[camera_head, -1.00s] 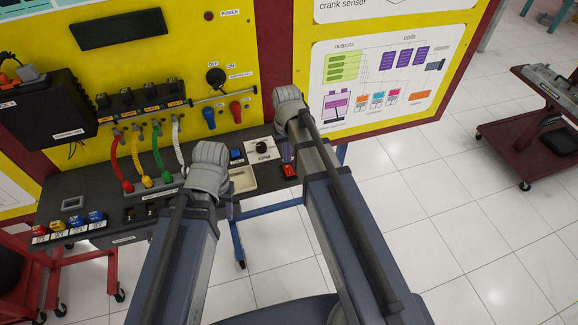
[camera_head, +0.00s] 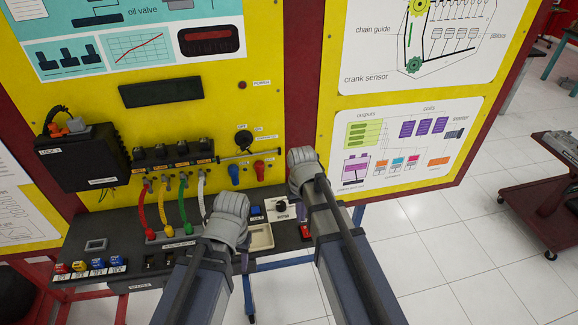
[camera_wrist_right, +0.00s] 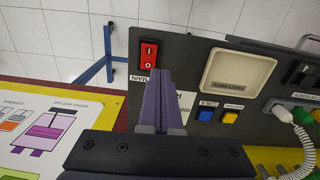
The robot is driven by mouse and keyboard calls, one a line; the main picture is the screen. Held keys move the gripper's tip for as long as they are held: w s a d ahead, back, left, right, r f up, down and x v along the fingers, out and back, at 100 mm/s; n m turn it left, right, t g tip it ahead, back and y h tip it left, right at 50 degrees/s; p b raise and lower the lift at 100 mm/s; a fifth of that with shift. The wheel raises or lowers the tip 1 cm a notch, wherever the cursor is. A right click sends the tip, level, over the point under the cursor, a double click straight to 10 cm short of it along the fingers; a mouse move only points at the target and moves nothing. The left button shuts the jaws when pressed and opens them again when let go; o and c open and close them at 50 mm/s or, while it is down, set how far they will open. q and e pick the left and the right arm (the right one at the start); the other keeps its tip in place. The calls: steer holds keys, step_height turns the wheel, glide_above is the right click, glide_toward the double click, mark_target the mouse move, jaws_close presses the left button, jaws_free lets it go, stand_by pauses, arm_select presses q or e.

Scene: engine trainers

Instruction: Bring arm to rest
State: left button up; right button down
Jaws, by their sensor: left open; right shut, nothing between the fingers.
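My left arm comes up from the bottom in the head view, its grey wrist in front of the panel's desk. My left gripper (camera_head: 243,262) is open, mostly hidden behind that wrist. My right arm lies to its right. Its gripper (camera_head: 298,204) is largely hidden by its own wrist in the head view. In the right wrist view my right gripper (camera_wrist_right: 158,76) is shut and empty, its fingertips just below the red MAIN switch (camera_wrist_right: 149,52) in the picture. Whether they touch the panel I cannot tell.
The desk (camera_head: 122,237) carries colored buttons, a beige tray (camera_head: 259,237) and a knob. Red, yellow, green and white hoses (camera_head: 162,203) rise to the yellow board (camera_head: 232,105). A dark red cart (camera_head: 535,205) stands at the right on open tiled floor.

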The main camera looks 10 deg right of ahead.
steer(key=s+a+f+n+h+b, duration=0.1)
steer(key=s+a+n, duration=0.1)
steer(key=s+a, duration=0.6)
steer(key=s, duration=0.4)
steer(key=shift+s+a+n, duration=0.2)
steer(key=shift+s+n, duration=0.05)
steer(key=shift+n, duration=0.15)
